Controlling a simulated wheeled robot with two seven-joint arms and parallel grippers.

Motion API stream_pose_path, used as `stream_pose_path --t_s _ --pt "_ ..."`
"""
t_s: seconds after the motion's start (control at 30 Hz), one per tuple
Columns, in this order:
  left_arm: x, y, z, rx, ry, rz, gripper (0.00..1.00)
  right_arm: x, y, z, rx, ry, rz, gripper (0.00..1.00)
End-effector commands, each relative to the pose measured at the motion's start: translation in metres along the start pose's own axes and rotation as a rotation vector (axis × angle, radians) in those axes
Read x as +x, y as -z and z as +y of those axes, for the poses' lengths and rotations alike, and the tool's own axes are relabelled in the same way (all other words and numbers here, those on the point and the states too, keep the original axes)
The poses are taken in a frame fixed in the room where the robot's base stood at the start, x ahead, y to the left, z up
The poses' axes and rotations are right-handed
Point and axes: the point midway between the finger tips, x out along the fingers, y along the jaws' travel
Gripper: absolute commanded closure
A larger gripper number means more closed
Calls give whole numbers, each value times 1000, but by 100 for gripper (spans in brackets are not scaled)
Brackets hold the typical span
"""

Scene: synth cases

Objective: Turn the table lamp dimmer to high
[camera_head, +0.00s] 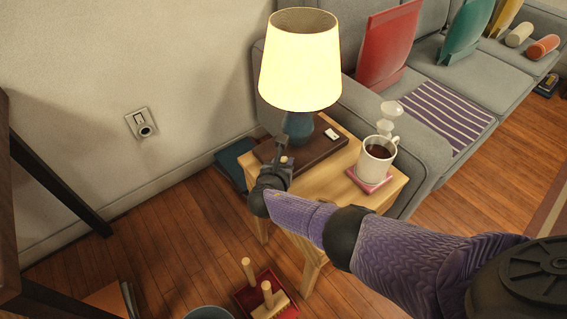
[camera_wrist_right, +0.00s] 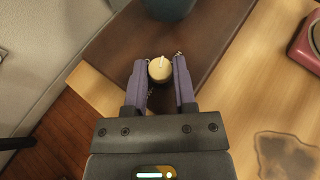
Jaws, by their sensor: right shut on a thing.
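The table lamp (camera_head: 300,62) has a glowing cream shade and a teal base (camera_head: 298,126). It stands on a dark brown board (camera_head: 322,150) on a small wooden side table (camera_head: 341,186). The dimmer knob (camera_wrist_right: 160,70) is round and cream with a pale pointer mark, near the board's front edge. In the wrist view the mark points up and slightly right, towards the lamp base. My right gripper (camera_head: 284,160) has its fingers on both sides of the knob and is shut on it. Its fingertips also show in the wrist view (camera_wrist_right: 160,76). My left gripper is not in view.
A white mug (camera_head: 376,160) of dark drink stands on a pink coaster (camera_head: 369,181) at the table's right, with a glass (camera_head: 389,115) behind it. A grey sofa (camera_head: 424,150) borders the table. A red tray (camera_head: 281,289) with wooden-handled items lies on the floor.

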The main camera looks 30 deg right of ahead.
Motion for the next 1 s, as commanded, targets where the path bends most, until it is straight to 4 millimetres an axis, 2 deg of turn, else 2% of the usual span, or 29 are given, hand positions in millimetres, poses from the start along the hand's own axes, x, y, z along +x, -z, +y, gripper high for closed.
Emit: stream_pose_path --t_s 0.1,0.5,1.0 --pt "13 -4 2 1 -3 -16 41 2 5 2 37 94 5 100" --pt "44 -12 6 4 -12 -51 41 3 3 4 141 345 12 100" --pt "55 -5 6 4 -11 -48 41 2 -2 4 183 441 13 100"
